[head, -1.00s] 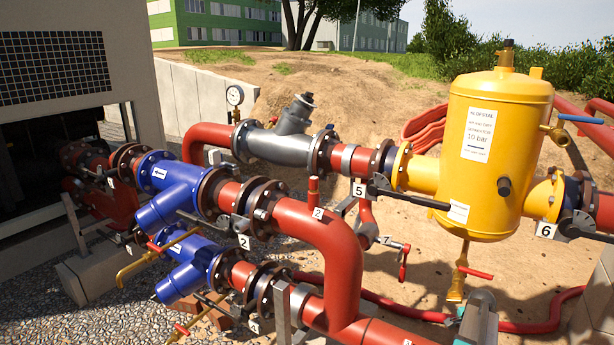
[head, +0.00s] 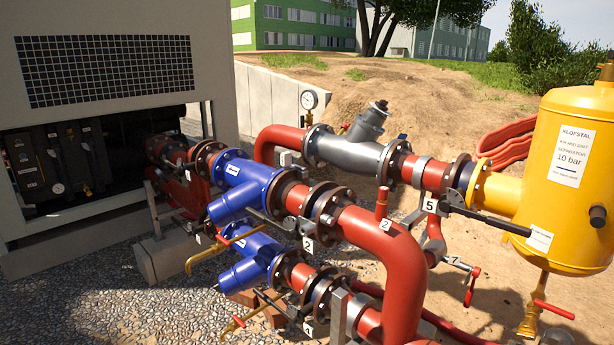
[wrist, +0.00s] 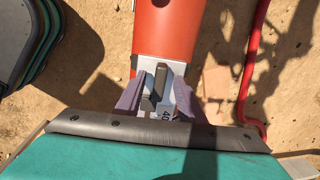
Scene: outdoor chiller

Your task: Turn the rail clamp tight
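In the wrist view my gripper (wrist: 158,100) has two grey-purple fingers standing apart, below a broad red cylinder (wrist: 167,30). A dark upright bar (wrist: 160,80) on a pale grey plate shows between the fingers, with a gap on both sides. Part of a printed number shows on the plate. I cannot tell whether the fingers touch anything. No part is clearly recognisable as the rail clamp. In the head view, a red-handled fitting (head: 471,287) hangs beneath the pipework. My gripper is not clearly visible there.
Blue strainers (head: 243,173), a red pipe bend (head: 392,250) and a yellow separator tank (head: 570,190) crowd the head view. The chiller housing (head: 110,25) stands at left. Levers (head: 497,222) stick out from the pipes. Sandy ground (head: 375,100) lies behind.

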